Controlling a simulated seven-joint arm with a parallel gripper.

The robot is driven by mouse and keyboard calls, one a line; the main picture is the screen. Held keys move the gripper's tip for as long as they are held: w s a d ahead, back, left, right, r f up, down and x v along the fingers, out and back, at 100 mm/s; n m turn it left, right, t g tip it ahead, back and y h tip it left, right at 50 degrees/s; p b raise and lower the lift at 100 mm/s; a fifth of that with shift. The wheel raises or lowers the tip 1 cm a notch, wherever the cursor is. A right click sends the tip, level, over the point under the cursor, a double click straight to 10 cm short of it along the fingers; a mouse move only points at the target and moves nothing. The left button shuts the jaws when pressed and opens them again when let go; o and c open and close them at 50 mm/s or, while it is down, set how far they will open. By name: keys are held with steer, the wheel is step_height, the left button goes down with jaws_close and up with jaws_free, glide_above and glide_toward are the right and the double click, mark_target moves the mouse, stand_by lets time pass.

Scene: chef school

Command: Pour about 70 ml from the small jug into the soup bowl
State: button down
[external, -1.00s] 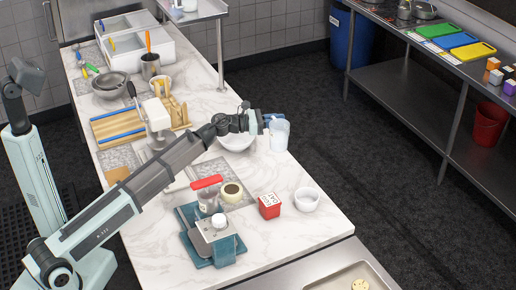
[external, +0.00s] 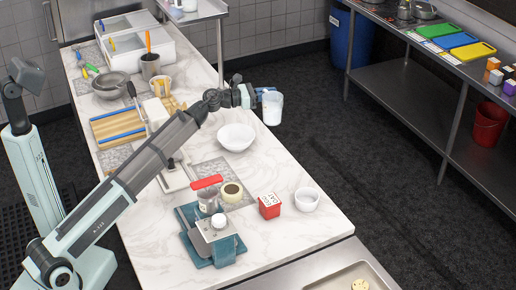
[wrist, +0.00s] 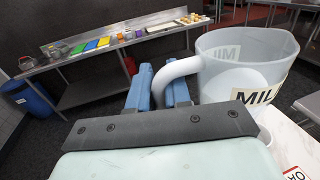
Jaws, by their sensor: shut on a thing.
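The small jug (external: 272,108) is translucent white and hangs upright in the air near the table's right edge. In the wrist view the jug (wrist: 245,58) is large, with a label reading "MIL", and pale contents show inside it. My gripper (external: 258,97) is shut on the jug's handle; its blue fingers (wrist: 158,88) sit either side of the white handle in the wrist view. The soup bowl (external: 236,137) is white and stands on the marble table, below and left of the jug, apart from it. Its inside looks empty or white; I cannot tell which.
A red box (external: 269,206) and a small white bowl (external: 307,199) stand toward the near end of the table (external: 285,240). A wooden rack (external: 115,128) lies farther back.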

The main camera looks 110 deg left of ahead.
steer(key=s+a+n+g+y, duration=0.2)
steer(key=s+n+g+y, duration=0.1)
steer(key=s, duration=0.9)
steer(key=s+a+n+g+y, duration=0.2)
steer(key=s+g, duration=0.2)
steer(key=s, duration=0.8)
steer(key=s+a+n+g+y, duration=0.3)
steer(key=s, duration=0.8)
steer(key=shift+s+d+f, duration=0.1)
steer(key=shift+f, duration=1.1)
steer(key=shift+d+f, duration=0.1)
steer(key=shift+f, duration=1.1)
steer(key=w+a+f+m+g+h, duration=0.3)
steer(key=w+f+m+g+h, duration=0.1)
steer(key=f, duration=0.8)
steer(key=shift+w+f+m+h, duration=0.25)
steer(key=shift+w+m+h, duration=0.6)
steer(key=shift+w, duration=0.75)
steer(key=shift+w+a+f+m+g+h, duration=0.15)
steer(key=shift+w+m+g+h, duration=0.1)
steer(key=shift+m+g, duration=0.15)
steer(key=shift+w+f+m+g+h, duration=0.1)
steer(key=shift+w+m+g, duration=0.1)
steer(key=shift+m+g, duration=0.2)
steer(key=shift+w+a+r+m+g+h+p, duration=0.15)
steer(key=shift+w+r+m+g+h+p, duration=0.2)
steer(key=shift+w+r+g+p, duration=0.15)
